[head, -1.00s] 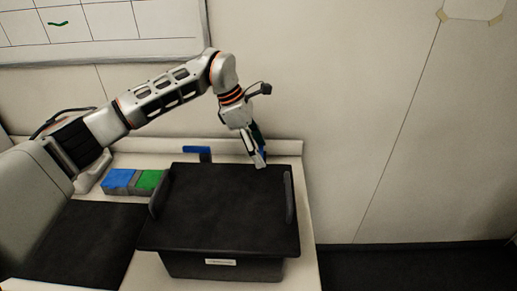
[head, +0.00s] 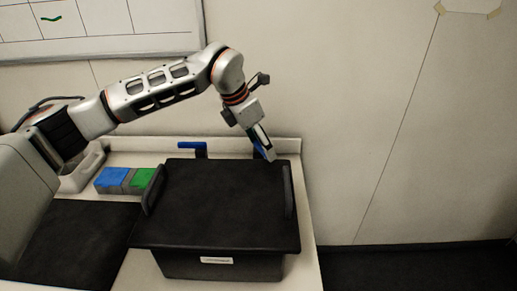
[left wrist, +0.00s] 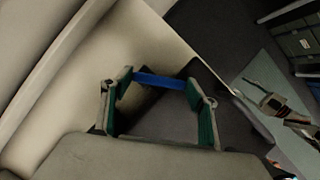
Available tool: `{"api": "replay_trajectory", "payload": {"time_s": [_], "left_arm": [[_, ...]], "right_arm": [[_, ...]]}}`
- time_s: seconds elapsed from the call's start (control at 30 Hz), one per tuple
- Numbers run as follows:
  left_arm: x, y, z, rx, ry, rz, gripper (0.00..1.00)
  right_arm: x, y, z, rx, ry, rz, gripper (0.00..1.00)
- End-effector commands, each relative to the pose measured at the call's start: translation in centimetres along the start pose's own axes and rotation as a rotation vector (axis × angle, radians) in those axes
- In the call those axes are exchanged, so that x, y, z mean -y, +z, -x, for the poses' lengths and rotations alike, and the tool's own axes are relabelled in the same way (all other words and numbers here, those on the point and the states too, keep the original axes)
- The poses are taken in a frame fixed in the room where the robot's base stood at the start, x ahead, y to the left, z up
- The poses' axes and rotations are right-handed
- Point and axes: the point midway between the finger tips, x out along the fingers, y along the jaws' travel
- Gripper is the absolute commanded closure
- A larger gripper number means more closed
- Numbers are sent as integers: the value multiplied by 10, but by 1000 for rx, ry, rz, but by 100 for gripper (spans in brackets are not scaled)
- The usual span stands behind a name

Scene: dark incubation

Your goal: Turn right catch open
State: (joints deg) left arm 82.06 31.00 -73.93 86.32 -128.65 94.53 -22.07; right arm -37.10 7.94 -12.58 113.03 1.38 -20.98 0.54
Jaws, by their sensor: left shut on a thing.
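A black lidded box (head: 215,205) stands on the white bench. How far the catch is turned is hard to tell. My right gripper is not in view.
Upright black handles stand at the left (head: 153,190) and right (head: 288,190) of the lid. A blue block (head: 111,178) and a green block (head: 142,178) sit left of the box. A black mat (head: 85,245) lies at front left. The wall is close behind.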

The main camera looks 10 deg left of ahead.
Motion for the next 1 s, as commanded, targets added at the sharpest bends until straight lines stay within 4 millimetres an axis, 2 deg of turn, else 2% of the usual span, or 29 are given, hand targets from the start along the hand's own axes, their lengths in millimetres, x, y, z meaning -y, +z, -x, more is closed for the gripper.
{"api": "replay_trajectory", "payload": {"time_s": [0.1, 0.43, 1.0], "left_arm": [[0, 2, -3, 1, 46, 99, 62], [0, 10, -5, 1, 166, 389, 62], [-4, 19, -8, 0, 345, 828, 62]], "right_arm": [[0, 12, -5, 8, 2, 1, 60], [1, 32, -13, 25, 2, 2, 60], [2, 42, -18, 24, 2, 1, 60]]}}
